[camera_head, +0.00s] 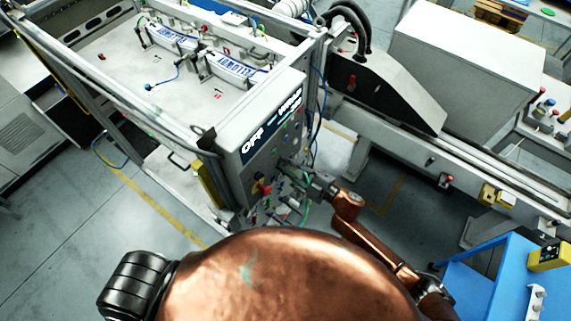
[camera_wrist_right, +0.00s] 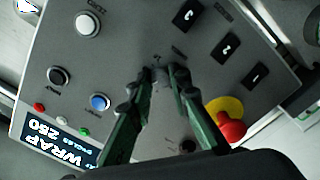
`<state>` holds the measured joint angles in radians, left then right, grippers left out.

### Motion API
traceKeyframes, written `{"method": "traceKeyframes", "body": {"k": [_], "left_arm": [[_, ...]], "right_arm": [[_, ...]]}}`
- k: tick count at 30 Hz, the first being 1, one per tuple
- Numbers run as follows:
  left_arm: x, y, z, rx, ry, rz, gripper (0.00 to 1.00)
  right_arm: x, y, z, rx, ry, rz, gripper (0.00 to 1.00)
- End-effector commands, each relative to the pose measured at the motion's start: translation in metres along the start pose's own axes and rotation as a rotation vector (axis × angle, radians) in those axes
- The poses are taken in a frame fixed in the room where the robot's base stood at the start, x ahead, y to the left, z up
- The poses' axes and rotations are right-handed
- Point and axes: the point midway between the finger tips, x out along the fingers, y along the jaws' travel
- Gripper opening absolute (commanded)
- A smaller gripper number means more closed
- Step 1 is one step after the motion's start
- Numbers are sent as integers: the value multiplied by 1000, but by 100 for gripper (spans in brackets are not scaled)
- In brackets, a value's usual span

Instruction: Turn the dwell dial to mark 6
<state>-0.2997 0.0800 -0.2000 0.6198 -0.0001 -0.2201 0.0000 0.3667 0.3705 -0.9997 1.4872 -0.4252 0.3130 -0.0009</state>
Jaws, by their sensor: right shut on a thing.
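The control panel (camera_head: 240,175) stands on the front of the machine, and its grey face fills most of the right wrist view (camera_wrist_right: 125,30). My right gripper (camera_wrist_right: 163,76) has its green fingers at the panel, closed on a small dark knob, seemingly the dwell dial (camera_wrist_right: 160,73). The fingers hide most of the knob, and I cannot read its marks or pointer. In the head view my right gripper (camera_head: 294,168) reaches the panel from the right, too small to show the knob. My left gripper does not show.
A red button on a yellow base (camera_wrist_right: 230,128) sits close to the fingers. A blue table (camera_head: 510,270) stands at right.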

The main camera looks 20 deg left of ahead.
Motion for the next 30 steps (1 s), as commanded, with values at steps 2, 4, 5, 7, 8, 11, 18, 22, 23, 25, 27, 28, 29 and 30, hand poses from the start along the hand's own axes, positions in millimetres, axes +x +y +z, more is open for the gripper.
{"method": "traceKeyframes", "body": {"k": [2,4,5,7,8,11,18,22,23,25,27,28,29,30], "left_arm": [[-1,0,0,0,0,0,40],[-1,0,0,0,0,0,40],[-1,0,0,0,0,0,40],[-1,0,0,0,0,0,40],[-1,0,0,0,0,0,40],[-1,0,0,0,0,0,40],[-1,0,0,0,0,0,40],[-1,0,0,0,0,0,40],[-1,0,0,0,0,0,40],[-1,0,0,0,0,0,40],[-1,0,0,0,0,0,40],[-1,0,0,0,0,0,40],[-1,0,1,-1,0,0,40],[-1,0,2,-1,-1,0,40]], "right_arm": [[0,0,1,9,-3,0,0],[0,0,2,13,-3,0,0],[0,0,2,14,-3,0,0],[0,0,2,14,-3,0,0],[0,0,2,14,-3,0,0],[0,0,2,14,-3,0,0],[0,0,1,13,-3,0,26],[0,0,1,13,-1,0,35],[0,0,1,13,-1,0,35],[0,0,0,12,-1,0,35],[0,0,0,12,-1,0,35],[0,0,0,12,0,0,35],[0,0,0,12,0,0,35],[-1,0,0,12,-1,0,35]]}}
